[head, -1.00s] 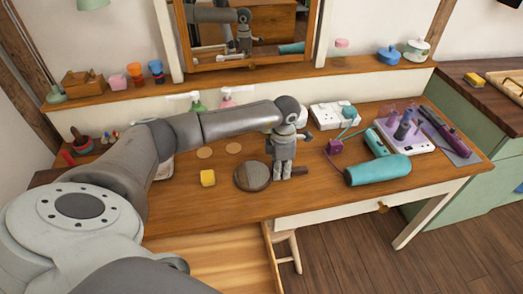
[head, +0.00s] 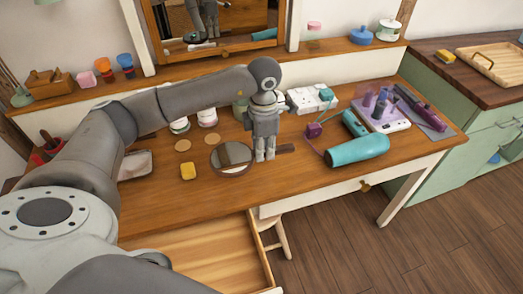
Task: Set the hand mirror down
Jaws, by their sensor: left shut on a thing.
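The hand mirror (head: 232,160) is round with a dark rim and a short brown handle (head: 285,148) pointing right. It lies flat at the middle of the wooden dressing table (head: 215,202). My left gripper (head: 265,157) points down over it and is shut on its handle, between the disc and the handle's end. The fingers hide part of the handle. I cannot tell whether the mirror touches the tabletop or hangs just above it. My right gripper is out of view.
A teal hair dryer (head: 358,149) and a purple item (head: 313,130) lie right. An open drawer (head: 205,255) juts out at the front. The tabletop in front of the mirror is clear.

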